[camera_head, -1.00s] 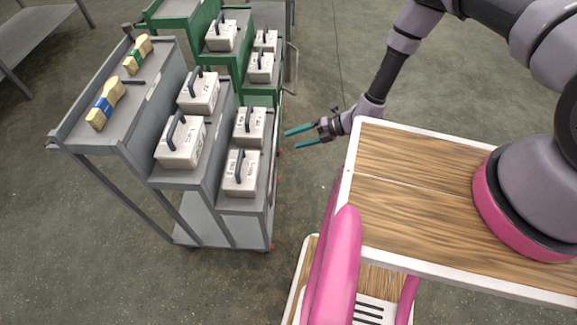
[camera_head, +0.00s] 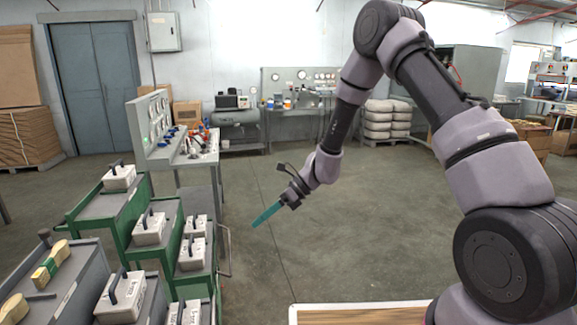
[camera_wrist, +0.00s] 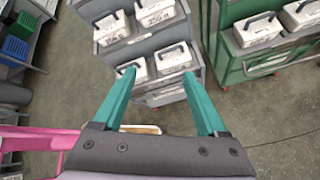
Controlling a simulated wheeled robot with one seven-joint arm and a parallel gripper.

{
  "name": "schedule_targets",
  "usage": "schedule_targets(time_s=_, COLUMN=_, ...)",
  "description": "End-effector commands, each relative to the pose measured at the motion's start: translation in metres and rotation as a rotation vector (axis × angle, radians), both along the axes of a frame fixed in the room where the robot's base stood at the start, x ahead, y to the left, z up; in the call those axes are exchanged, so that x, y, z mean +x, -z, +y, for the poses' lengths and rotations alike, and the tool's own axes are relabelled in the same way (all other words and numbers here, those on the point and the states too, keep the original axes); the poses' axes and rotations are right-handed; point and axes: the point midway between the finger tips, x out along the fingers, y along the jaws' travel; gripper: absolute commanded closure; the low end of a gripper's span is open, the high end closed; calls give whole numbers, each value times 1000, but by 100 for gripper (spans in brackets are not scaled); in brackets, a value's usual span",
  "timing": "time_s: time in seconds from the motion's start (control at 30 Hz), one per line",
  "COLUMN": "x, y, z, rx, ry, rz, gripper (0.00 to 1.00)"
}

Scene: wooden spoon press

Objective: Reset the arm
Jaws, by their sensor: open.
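My gripper (camera_head: 267,214) hangs in free air in the middle of the head view, to the right of the green stepped cart. In the wrist view its two teal fingers (camera_wrist: 165,82) are spread apart with nothing between them. The arm is bent, with its forearm angled down to the left. Beyond the fingertips in the wrist view is the grey stepped cart (camera_wrist: 193,40), bearing several white handled weight boxes. The fingers appear apart from the boxes.
The green stepped cart (camera_head: 113,222) holds white handled boxes (camera_head: 149,228). A wooden brush (camera_head: 50,263) lies on the grey cart (camera_head: 75,290) at lower left. A control panel desk (camera_head: 160,140) stands behind. The floor (camera_head: 340,230) right of the carts is open.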

Motion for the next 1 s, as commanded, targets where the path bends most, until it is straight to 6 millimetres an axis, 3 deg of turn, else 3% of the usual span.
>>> schedule_targets(time_s=0.03, x=4, y=-30, z=-12, rx=-5, ry=-43, rz=-86, gripper=25)
schedule_targets(time_s=0.2, x=2, y=-106, z=-56, rx=-45, ry=-197, rz=-346, gripper=25)
schedule_targets(time_s=0.5, x=-29, y=-219, z=-140, rx=-184, ry=-461, rz=-774, gripper=25)
schedule_targets(time_s=0.8, x=-87, y=-298, z=-225, rx=-415, ry=-720, rz=-1137, gripper=25)
schedule_targets(time_s=1.0, x=-134, y=-332, z=-277, rx=-609, ry=-890, rz=-1322, gripper=25)
